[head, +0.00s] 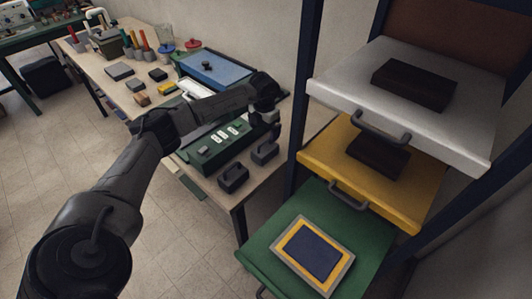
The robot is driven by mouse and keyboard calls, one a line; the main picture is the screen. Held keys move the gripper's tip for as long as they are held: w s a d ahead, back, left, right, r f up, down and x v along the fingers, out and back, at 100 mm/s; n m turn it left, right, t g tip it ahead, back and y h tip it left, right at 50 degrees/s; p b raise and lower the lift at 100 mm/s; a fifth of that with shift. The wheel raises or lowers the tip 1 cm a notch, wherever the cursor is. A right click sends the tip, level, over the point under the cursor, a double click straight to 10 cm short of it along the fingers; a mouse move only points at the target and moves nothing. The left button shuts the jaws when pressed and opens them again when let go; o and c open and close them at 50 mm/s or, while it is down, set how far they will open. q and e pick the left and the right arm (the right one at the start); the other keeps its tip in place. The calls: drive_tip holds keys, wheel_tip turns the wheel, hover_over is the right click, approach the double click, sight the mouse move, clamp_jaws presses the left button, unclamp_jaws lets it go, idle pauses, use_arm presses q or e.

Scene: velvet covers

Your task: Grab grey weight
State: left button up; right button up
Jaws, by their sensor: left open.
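Two dark grey block-shaped weights with handles stand at the near end of the workbench in the head view. One grey weight (233,179) is nearer the front edge, and the other grey weight (264,153) is behind it to the right. My left arm reaches in from the lower left. My left gripper (264,125) points down above and behind the weights, apart from them. It is open and looks empty; its fingertips are small and dark here. My right gripper is out of view.
A green box with white labels (204,151) lies beside the weights. A blue panel (214,69) and several small blocks are farther along the bench (112,90). At right, a rack holds white (330,84), yellow (316,155) and green (262,258) drawers, pulled out.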

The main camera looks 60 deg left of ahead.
sight(265, 148)
use_arm(q)
wheel_tip(265, 148, down, 4)
drive_tip(key=shift+r, duration=0.25)
drive_tip(key=shift+d+f+b, duration=0.15)
drive_tip(key=shift+f+b, duration=0.15)
drive_tip(key=shift+f, duration=1.05)
drive_tip(key=shift+d+f+b, duration=0.15)
drive_tip(key=shift+f+b, duration=0.1)
drive_tip(key=shift+f, duration=1.05)
clamp_jaws()
drive_tip(key=shift+r, duration=0.2)
